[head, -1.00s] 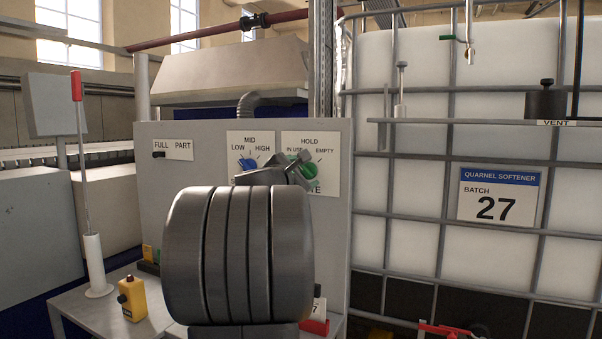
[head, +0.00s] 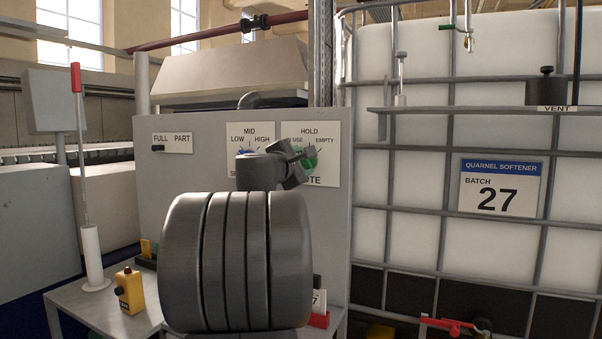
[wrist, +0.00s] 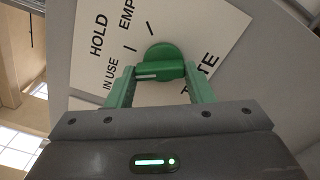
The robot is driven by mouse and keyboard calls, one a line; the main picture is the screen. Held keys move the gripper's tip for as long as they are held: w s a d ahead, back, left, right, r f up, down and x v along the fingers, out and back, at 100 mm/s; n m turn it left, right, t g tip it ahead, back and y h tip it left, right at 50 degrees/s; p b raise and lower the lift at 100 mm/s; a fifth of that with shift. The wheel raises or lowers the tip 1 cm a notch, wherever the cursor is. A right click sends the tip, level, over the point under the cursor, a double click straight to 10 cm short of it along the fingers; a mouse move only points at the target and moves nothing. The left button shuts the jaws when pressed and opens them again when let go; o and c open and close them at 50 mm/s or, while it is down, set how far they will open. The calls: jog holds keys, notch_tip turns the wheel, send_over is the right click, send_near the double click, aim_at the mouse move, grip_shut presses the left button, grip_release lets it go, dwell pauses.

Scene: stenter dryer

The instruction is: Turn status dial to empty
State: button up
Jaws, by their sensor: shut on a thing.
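The status dial is a green round knob with a raised grip bar (wrist: 162,58). It sits on a white plate (wrist: 215,30) marked HOLD, IN USE and EMPTY, with a partly hidden word ending in "TE". My gripper (wrist: 160,78) has its green fingers on both sides of the bar and is shut on it. In the wrist view the white mark on the bar points left, towards the IN USE side, not EMPTY. In the head view the dial (head: 310,160) shows partly behind my gripper (head: 303,155).
The grey panel (head: 190,215) also carries a FULL/PART plate (head: 172,143) and a LOW/MID/HIGH plate (head: 249,131), whose blue knob is mostly hidden by my arm. A caged white tank (head: 420,170) stands close at right. A yellow button box (head: 130,291) is on the lower-left table.

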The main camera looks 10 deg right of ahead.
jog(key=m+b, duration=0.3)
jog(key=shift+f+m+b, duration=0.3)
jog(key=shift+m+b, duration=0.1)
jog(key=m+b, duration=0.3)
jog(key=shift+m, duration=0.3)
jog(key=m+b, duration=0.3)
jog(key=shift+d+r+m, duration=0.1)
jog(key=shift+d+m, duration=0.05)
jog(key=shift+m, duration=0.15)
jog(key=shift+s+r+m+b, duration=0.1)
jog(key=shift+m+b, duration=0.95)
jog(key=shift+m, duration=0.75)
jog(key=shift+c, duration=0.2)
jog(key=shift+o, duration=0.2)
jog(key=o, duration=1)
jog(key=shift+c, duration=0.2)
jog(key=shift+r, duration=0.1)
jog(key=shift+s, duration=0.1)
